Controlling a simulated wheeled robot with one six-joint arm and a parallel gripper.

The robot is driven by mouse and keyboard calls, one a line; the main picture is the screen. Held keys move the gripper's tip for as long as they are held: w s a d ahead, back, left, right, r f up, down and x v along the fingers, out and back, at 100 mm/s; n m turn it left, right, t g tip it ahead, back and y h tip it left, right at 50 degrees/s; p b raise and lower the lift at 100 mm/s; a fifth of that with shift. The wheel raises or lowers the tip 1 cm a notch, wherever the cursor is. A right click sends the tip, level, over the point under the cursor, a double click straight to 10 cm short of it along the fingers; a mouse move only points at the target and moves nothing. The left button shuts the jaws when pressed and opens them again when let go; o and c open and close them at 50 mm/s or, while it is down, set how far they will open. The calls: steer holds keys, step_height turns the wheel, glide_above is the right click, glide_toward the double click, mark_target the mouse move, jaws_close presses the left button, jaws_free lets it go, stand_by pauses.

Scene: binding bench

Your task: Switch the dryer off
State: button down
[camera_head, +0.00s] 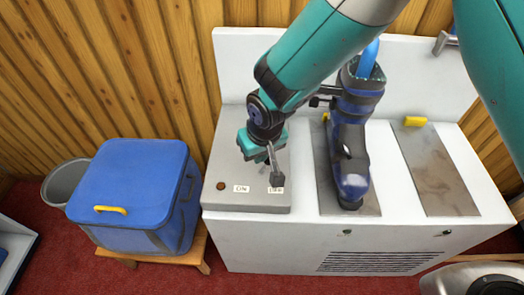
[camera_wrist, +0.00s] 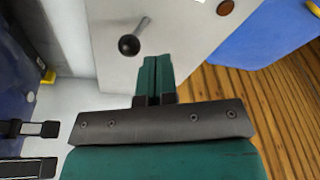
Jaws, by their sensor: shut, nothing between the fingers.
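The dryer is a white bench unit (camera_head: 285,240) with a grey control box (camera_head: 225,160) at its left end. On the box are a lever with a dark knob (camera_head: 277,180), two small white labels and a brown-red round indicator (camera_head: 220,186). The knob appears over the right label; the lettering is too small to read surely. In the wrist view the lever's black knob (camera_wrist: 130,45) and the indicator (camera_wrist: 225,8) show. My gripper (camera_head: 262,150) is shut and empty above the box; its teal fingertips (camera_wrist: 152,65) are beside the knob, apparently not touching it.
A dark blue boot (camera_head: 350,150) stands on the dryer's middle plate, right of my gripper. A bare metal plate (camera_head: 435,170) lies farther right. A blue lidded box (camera_head: 130,185) on a wooden stool and a grey bin (camera_head: 66,182) are at left. A wooden wall is behind.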

steer(key=s+d+r+g+y, duration=0.1)
steer(key=s+d+r, duration=0.4)
steer(key=r, duration=0.5)
steer(key=s+d+r, duration=0.3)
steer(key=d+r, duration=0.4)
steer(key=r, duration=0.2)
steer(key=s+d+r, duration=0.2)
steer(key=s+d, duration=0.1)
steer(key=s, duration=0.2)
steer(key=s+d+r+n+g+y, duration=0.1)
steer(key=s+d+r, duration=0.1)
steer(key=s+d, duration=0.1)
steer(key=shift+s+r+y+b, duration=0.3)
steer(key=shift+s+b, duration=0.15)
steer(key=shift+s, duration=0.4)
steer(key=shift+d, duration=0.1)
